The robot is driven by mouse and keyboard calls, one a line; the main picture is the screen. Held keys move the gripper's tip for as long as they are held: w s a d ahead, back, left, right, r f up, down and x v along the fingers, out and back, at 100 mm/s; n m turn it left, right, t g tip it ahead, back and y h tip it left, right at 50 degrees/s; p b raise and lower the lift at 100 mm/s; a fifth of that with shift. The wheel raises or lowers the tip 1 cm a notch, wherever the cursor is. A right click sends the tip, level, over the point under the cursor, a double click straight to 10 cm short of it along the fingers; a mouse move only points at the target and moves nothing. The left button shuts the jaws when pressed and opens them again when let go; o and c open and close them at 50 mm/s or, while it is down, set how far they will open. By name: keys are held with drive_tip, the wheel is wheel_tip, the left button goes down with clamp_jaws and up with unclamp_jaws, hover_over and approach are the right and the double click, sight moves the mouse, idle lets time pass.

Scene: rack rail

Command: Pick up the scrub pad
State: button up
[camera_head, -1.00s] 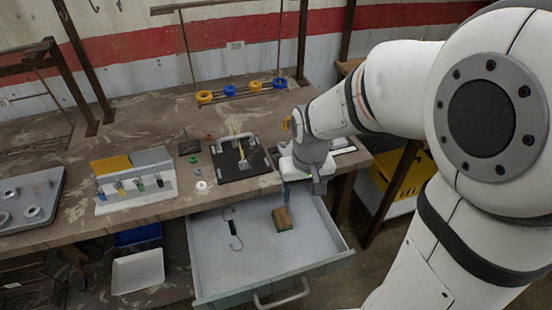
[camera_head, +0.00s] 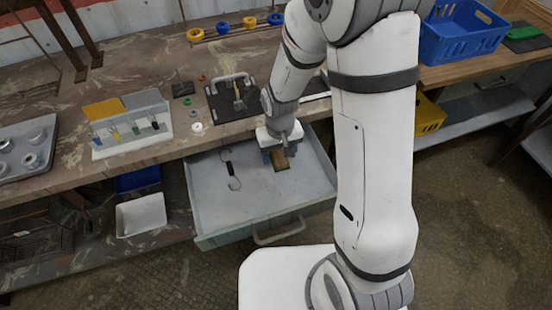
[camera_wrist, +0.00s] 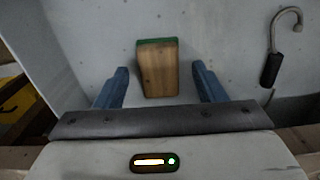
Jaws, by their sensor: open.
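The scrub pad (camera_wrist: 158,72) is a wood-coloured block with a green edge, lying in the open drawer (camera_head: 222,205). In the head view the scrub pad (camera_head: 280,161) is partly covered by my gripper (camera_head: 279,153). In the wrist view my gripper (camera_wrist: 163,88) is open, with its two blue fingers apart. The pad shows between and a little beyond the fingers, and neither finger is seen touching it. I cannot tell the exact height of the fingers above the pad.
A hook with a black handle (camera_wrist: 271,69) lies in the drawer beside the pad; it also shows in the head view (camera_head: 229,169). The drawer walls surround both. The workbench (camera_head: 60,195) above holds a rack and a dark board. Much of the drawer floor is bare.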

sight(279, 157)
drive_tip(key=shift+f, duration=0.45)
drive_tip(key=c, duration=1)
wheel_tip(279, 157, up, 10)
drive_tip(key=shift+r, duration=0.1)
drive_tip(key=o, duration=0.5)
drive_tip(key=shift+c, duration=0.2)
drive_tip(key=c, duration=0.3)
drive_tip(key=shift+c, duration=0.3)
